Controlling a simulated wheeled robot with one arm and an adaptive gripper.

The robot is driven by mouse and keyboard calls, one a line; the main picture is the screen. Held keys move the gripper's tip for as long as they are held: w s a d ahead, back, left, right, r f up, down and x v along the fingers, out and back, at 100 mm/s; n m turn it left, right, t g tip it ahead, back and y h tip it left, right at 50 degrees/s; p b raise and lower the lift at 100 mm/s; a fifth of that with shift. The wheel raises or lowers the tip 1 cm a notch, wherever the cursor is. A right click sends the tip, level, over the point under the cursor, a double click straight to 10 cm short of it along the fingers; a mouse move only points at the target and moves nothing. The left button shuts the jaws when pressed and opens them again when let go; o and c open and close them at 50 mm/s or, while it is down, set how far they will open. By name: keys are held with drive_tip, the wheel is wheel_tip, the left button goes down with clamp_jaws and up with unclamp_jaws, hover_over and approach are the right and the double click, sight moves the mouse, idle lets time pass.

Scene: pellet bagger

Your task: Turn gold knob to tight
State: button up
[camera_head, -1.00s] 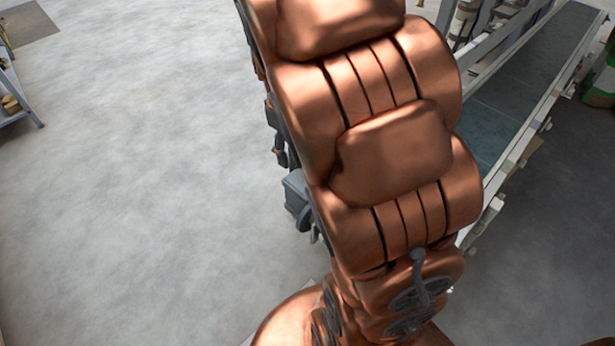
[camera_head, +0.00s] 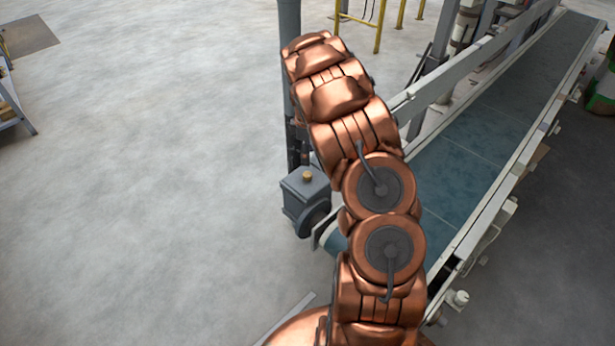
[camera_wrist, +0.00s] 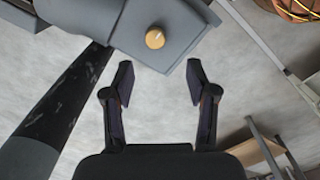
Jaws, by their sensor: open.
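The gold knob (camera_wrist: 155,38) sits on top of a grey box-shaped housing (camera_wrist: 180,18) at the top middle of the wrist view. A pale mark shows on the knob's top. In the head view the knob (camera_head: 307,176) is small, on the grey housing (camera_head: 303,190) left of my arm. My gripper (camera_wrist: 158,78) is open and empty in the wrist view. In the picture its fingertips lie below the knob and do not touch it. My gripper is not visible in the head view, where my copper arm hides part of the scene.
A conveyor with a dark belt (camera_head: 482,130) runs to the upper right behind my arm. A dark post (camera_head: 290,70) stands just behind the housing. Yellow rails (camera_head: 378,28) stand at the back. The floor (camera_head: 140,170) to the left is open.

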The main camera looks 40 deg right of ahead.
sight(307, 174)
drive_tip(key=shift+w+d+f, duration=0.15)
drive_tip(key=shift+f, duration=0.35)
drive_tip(key=shift+w+d+f, duration=0.1)
drive_tip(key=shift+w+f, duration=0.05)
drive_tip(key=shift+f, duration=0.35)
wheel_tip(307, 174, down, 7)
drive_tip(key=shift+f, duration=0.15)
clamp_jaws()
